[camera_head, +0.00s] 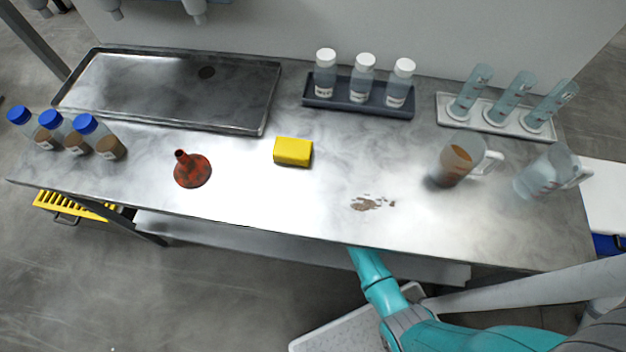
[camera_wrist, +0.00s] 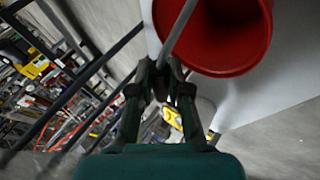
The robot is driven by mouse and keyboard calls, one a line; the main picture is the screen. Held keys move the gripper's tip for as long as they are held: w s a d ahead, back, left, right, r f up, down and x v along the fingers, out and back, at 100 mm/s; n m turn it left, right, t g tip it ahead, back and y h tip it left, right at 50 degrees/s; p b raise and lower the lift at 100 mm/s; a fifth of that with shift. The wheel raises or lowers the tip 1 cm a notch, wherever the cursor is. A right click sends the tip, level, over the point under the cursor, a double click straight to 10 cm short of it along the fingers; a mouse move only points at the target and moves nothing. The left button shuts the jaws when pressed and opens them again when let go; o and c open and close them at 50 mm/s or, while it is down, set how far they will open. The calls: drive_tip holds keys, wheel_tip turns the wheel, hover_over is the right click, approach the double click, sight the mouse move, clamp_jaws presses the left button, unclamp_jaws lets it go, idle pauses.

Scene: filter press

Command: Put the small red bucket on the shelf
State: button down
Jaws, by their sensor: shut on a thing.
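The red bucket (camera_wrist: 232,62) shows in the wrist view at the upper right, its open mouth toward the camera. A grey bar, which looks like its handle, crosses its left side down to the fingers. My gripper (camera_wrist: 163,82) is shut on this bar, and the bucket hangs beside the fingertips. In the head view, my teal arm reaches to the front edge of the bench; my gripper and the bucket are hidden there. A pale shelf-like board (camera_head: 300,244) runs below the bench top in the head view; I cannot tell whether it is the task's shelf.
The bench top (camera_head: 250,200) holds blue-capped bottles, a red funnel (camera_head: 192,170), a yellow sponge (camera_head: 293,152), white-capped bottles, cylinders and two jugs. A yellow crate (camera_head: 72,206) sits below at the left. A pale panel (camera_wrist: 275,95) lies behind the bucket in the wrist view.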

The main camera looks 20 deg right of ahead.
drive_tip(key=shift+f, duration=0.1)
drive_tip(key=c, duration=1.1)
unclamp_jaws()
drive_tip(key=v, duration=0.7)
drive_tip(key=shift+s+r, duration=0.2)
drive_tip(key=shift+r, duration=0.05)
